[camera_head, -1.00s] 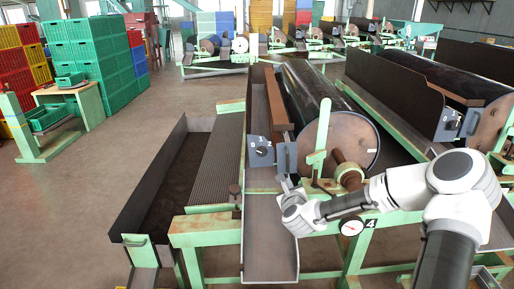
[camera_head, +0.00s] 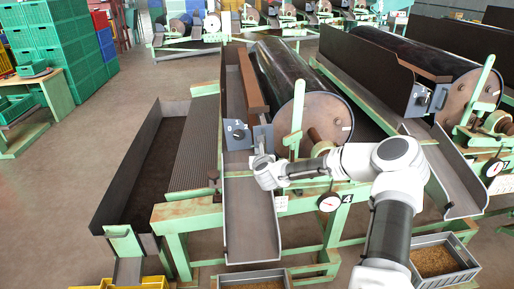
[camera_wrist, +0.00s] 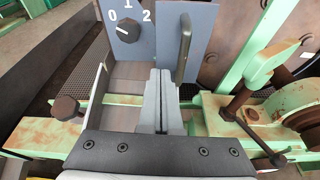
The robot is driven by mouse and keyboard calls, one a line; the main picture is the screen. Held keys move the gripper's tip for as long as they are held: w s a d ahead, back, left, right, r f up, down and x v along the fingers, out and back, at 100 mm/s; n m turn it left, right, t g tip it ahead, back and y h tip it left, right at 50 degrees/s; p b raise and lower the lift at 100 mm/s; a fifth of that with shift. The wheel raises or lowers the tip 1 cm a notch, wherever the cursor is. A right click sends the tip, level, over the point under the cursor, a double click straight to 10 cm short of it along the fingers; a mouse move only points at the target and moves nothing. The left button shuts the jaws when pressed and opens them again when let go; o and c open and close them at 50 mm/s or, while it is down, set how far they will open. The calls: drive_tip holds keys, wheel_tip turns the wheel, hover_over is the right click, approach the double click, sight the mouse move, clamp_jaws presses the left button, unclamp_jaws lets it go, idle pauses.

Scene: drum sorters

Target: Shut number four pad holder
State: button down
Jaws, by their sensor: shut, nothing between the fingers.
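The number four sorter bears a "4" label (camera_head: 347,198) beside a round gauge. At the front end of its drum (camera_head: 316,118) is a blue-grey plate with a dark upright handle (camera_wrist: 184,48), which I take to be the pad holder's. The plate also shows in the head view (camera_head: 263,136). My gripper (camera_wrist: 160,78) is shut and empty, its fingers pointing at the plate, with the handle just to the right of the tips. I cannot tell if they touch. In the head view my gripper (camera_head: 259,153) is below the plate. How far the holder stands open is unclear.
A dial panel marked 0, 1, 2 (camera_wrist: 128,30) is left of the handle. A green lever (camera_head: 296,118) and a rusty shaft (camera_wrist: 238,100) are to the right. A metal chute (camera_head: 250,225) lies below. Grain crates (camera_head: 440,262) stand at the lower right.

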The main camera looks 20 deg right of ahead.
sight(254, 131)
drive_tip(key=shift+w+d, duration=0.2)
drive_tip(key=shift+w, duration=0.85)
drive_tip(key=shift+w+d, duration=0.2)
drive_tip(key=shift+w, duration=0.8)
drive_tip(key=w, duration=0.3)
drive_tip(key=w+d+b, duration=0.1)
drive_tip(key=w, duration=0.2)
drive_tip(key=w+d+b, duration=0.1)
drive_tip(key=w, duration=0.2)
drive_tip(key=shift+r, duration=0.3)
drive_tip(key=shift+a+r, duration=0.1)
drive_tip(key=shift+r, duration=0.05)
drive_tip(key=shift+s+b, duration=0.1)
drive_tip(key=shift+b, duration=0.2)
